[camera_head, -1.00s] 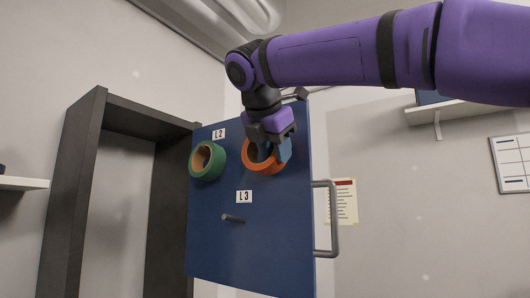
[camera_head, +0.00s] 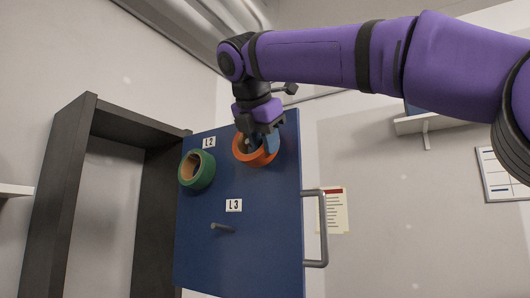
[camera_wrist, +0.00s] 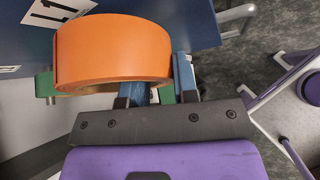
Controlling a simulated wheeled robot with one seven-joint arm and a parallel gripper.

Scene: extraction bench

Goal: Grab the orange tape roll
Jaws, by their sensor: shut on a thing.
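The orange tape roll (camera_head: 241,155) is at the upper right of the blue panel, held by my gripper (camera_head: 262,142). In the wrist view the orange tape roll (camera_wrist: 115,48) fills the upper middle. My gripper (camera_wrist: 160,92) is shut on its wall, one finger partly hidden by the roll and the other at its right side. I cannot tell whether the roll is still around a peg.
A green tape roll (camera_head: 187,170) hangs on the blue panel (camera_head: 265,235), below the L2 label (camera_head: 208,142). A bare peg (camera_head: 222,227) sticks out below the L3 label (camera_head: 234,205). A grey handle (camera_head: 324,230) juts from the panel's right edge. A dark frame (camera_head: 58,200) stands left.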

